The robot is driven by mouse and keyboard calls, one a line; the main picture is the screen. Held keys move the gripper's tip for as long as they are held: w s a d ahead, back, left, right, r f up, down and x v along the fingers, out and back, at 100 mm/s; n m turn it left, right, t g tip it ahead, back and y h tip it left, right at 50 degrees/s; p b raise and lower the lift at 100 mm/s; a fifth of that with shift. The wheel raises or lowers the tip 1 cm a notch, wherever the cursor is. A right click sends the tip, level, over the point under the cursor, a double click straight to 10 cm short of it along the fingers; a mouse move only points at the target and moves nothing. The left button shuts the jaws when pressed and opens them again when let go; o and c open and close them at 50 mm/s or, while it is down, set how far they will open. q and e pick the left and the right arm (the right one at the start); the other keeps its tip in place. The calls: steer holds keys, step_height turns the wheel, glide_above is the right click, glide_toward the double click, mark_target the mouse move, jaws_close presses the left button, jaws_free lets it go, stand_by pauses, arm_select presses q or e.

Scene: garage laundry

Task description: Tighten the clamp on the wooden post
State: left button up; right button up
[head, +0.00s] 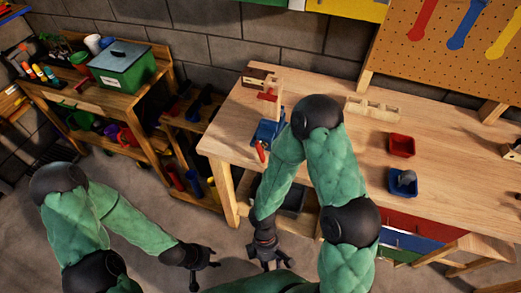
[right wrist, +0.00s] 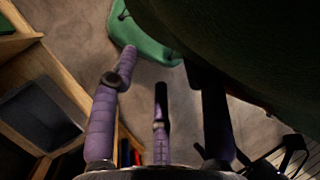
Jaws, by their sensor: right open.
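A wooden post (head: 278,86) stands near the left end of the workbench, with a red piece (head: 267,97) across it. A blue clamp-like part (head: 268,131) with a red handle (head: 261,151) sits below it at the bench's front edge. My right forearm passes close to its right side. My right gripper (head: 268,262) hangs in front of the bench, below the top, open and empty; its purple fingers (right wrist: 160,110) are spread in the right wrist view. My left gripper (head: 204,263) is open and empty over the floor, left of the right one.
The workbench top (head: 340,140) holds a red bin (head: 401,145), a blue bin (head: 403,186) and a wooden holed block (head: 371,108). A shelf unit with a green box (head: 122,68) stands at the left. Floor between is clear.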

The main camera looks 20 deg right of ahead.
steer(key=w+d+n+t+h+b, duration=0.1)
steer(key=w+d+n+h, duration=0.25)
steer(key=d+n, duration=0.2)
steer(key=n+t+h+b, duration=0.5)
steer(key=n+t+h, duration=0.2)
steer(key=n+t, duration=0.95)
glide_toward(258, 149)
step_height(258, 149, down, 3)
steer(key=m+t, duration=0.3)
steer(key=shift+y, duration=0.25)
steer(key=shift+s+d+f+b+x, duration=0.1)
steer(key=shift+b+x, duration=0.35)
steer(key=shift+x, duration=1.35)
steer(key=shift+s+d+f+b+x, duration=0.15)
steer(key=shift+b+x, duration=0.35)
steer(key=shift+x, duration=1.3)
steer(key=shift+w+d+f+b+x, duration=0.1)
steer(key=shift+b+x, duration=0.35)
steer(key=shift+x, duration=1.35)
steer(key=shift+r, duration=0.1)
jaws_close()
